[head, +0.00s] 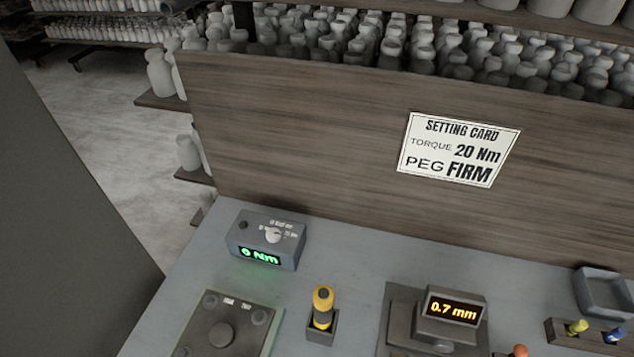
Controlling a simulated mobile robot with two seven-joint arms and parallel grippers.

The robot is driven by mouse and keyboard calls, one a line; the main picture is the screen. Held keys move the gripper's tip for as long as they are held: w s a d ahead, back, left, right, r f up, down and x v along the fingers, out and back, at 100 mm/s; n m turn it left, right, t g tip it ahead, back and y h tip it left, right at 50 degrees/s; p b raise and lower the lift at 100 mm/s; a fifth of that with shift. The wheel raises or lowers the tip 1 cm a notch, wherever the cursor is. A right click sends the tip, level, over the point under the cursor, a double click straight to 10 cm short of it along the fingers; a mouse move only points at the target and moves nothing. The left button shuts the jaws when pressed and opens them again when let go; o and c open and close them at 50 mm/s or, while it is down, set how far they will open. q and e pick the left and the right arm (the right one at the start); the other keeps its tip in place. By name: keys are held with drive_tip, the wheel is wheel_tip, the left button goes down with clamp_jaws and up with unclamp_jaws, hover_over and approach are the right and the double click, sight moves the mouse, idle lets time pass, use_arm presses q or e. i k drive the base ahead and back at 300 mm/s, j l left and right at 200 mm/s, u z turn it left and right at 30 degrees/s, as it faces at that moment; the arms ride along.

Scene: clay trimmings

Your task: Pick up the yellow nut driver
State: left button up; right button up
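A yellow-handled tool with a dark band, which looks like the yellow nut driver (323,305), stands upright in a small dark square holder (322,334) on the grey bench. Its lower end is hidden inside the holder. Neither of my grippers shows in the head view.
Behind the tool is a box (266,240) reading 0 Nm; left is a plate with a round knob (222,335). Right are a 0.7 mm gauge (452,308), an orange-tipped item (520,351), a rack (590,340) and a tray (606,290). A wooden panel bears a setting card (459,149).

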sight(323, 295)
drive_tip(key=u, duration=1)
drive_tip(key=k+j, duration=0.15)
drive_tip(key=i+l+u, duration=0.1)
drive_tip(key=u, duration=0.2)
drive_tip(key=l+z, duration=0.4)
drive_tip(key=k+l+z, duration=0.1)
drive_tip(key=z, duration=0.3)
drive_tip(key=l, duration=0.1)
